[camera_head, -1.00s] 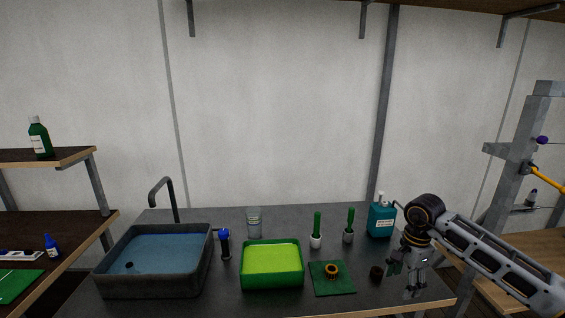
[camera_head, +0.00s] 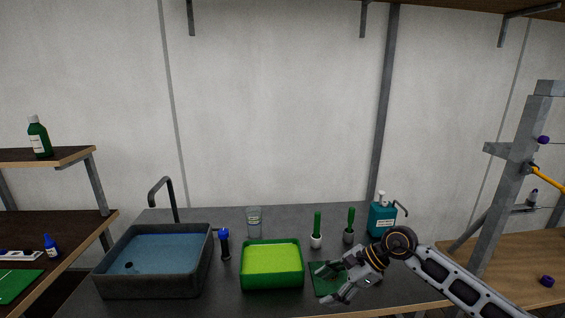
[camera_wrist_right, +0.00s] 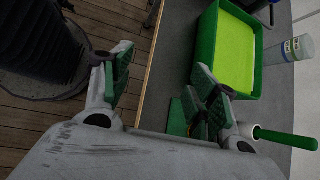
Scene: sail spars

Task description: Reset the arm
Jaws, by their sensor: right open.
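My right arm comes in from the right in the head view. Its gripper (camera_head: 331,283) is open, with nothing seen between its fingers, and points left above the green mat (camera_head: 320,293). It hides most of the mat and whatever lies on it. In the right wrist view the open fingers (camera_wrist_right: 165,88) stand wide apart, with the counter's front edge and the wooden floor behind them. My left gripper is not in view.
A green tray (camera_head: 272,284) stands just left of the gripper. A sink (camera_head: 205,272) fills the counter's left. A grey post rack (camera_head: 508,190) stands at right.

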